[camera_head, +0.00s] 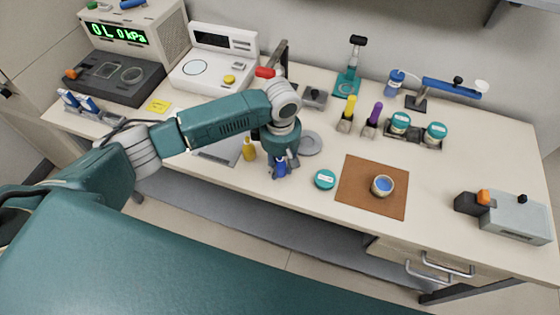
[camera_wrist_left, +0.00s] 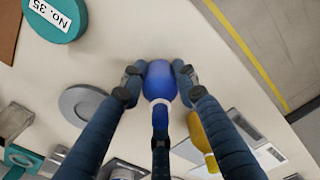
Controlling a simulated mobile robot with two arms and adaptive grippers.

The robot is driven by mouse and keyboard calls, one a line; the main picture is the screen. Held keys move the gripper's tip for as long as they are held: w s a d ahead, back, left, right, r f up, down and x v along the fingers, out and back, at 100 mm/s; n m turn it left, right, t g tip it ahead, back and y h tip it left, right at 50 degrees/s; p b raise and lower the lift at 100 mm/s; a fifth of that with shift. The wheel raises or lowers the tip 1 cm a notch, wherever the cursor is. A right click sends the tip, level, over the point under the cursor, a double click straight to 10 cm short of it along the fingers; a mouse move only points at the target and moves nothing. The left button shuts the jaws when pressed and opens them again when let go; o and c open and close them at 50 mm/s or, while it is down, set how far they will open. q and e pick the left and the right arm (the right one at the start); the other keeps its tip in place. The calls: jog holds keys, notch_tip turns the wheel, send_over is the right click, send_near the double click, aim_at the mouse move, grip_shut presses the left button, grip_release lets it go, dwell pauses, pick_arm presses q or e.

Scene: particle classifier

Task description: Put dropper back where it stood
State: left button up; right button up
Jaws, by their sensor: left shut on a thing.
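My left gripper (camera_head: 282,162) is over the front part of the bench and is shut on the blue dropper (camera_head: 280,169). In the left wrist view the dropper (camera_wrist_left: 160,80) shows a round blue body, a white collar and a blue tip, between the two fingers of the gripper (camera_wrist_left: 160,84). I cannot tell whether it touches the bench. My right gripper is not in view.
A grey disc (camera_head: 310,144) lies behind the gripper. A teal lid (camera_head: 324,179) and a brown mat (camera_head: 355,200) bearing an open jar (camera_head: 383,186) are to the right. The bench's front edge is close. A flat grey plate (camera_head: 215,153) lies left, partly under my arm.

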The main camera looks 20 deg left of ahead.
pick_arm(q)
jog(key=o, duration=1.2)
jog(key=shift+f, duration=0.1)
jog(key=shift+c, duration=0.2)
notch_tip(320, 180, up, 12)
jog(key=shift+r+b, duration=0.15)
jog(key=shift+b, duration=0.35)
jog(key=shift+s, duration=0.1)
